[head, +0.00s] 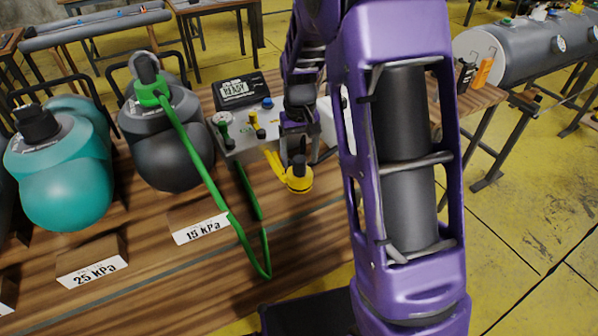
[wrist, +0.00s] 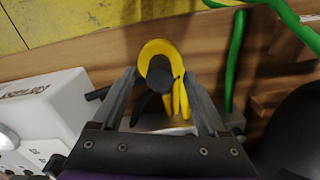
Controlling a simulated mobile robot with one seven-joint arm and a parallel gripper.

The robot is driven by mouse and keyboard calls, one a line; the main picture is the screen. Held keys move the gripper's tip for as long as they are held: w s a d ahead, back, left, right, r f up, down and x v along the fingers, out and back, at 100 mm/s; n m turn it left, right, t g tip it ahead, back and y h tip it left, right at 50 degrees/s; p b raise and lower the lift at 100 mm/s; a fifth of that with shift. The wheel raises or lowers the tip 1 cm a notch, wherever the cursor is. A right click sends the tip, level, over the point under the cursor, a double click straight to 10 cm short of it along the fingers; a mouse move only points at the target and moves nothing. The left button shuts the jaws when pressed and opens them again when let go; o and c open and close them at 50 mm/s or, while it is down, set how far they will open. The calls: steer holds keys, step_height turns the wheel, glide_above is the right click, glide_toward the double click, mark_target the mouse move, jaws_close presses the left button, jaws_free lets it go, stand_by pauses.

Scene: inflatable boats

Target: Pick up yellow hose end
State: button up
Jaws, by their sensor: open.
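The yellow hose end (head: 301,184) is a round yellow collar with a dark knob at its middle, near the wooden table's front edge. It also shows in the wrist view (wrist: 157,46), with yellow hose strands trailing from it. My gripper (wrist: 159,73) is open, its two dark fingers to either side of the hose end's dark knob, with gaps on both sides. I cannot tell the height between fingers and hose end.
A green hose (head: 205,170) runs from the dark grey pump (head: 165,150) labelled 15 kPa and hangs low in front. A teal pump (head: 62,180) stands left. A grey valve box (head: 235,140) and a black "READY" case (head: 245,92) stand behind. A grey tank (head: 525,50) is at right.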

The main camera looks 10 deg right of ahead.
steer(key=shift+f, duration=0.85)
steer(key=shift+c, duration=0.3)
jaws_close()
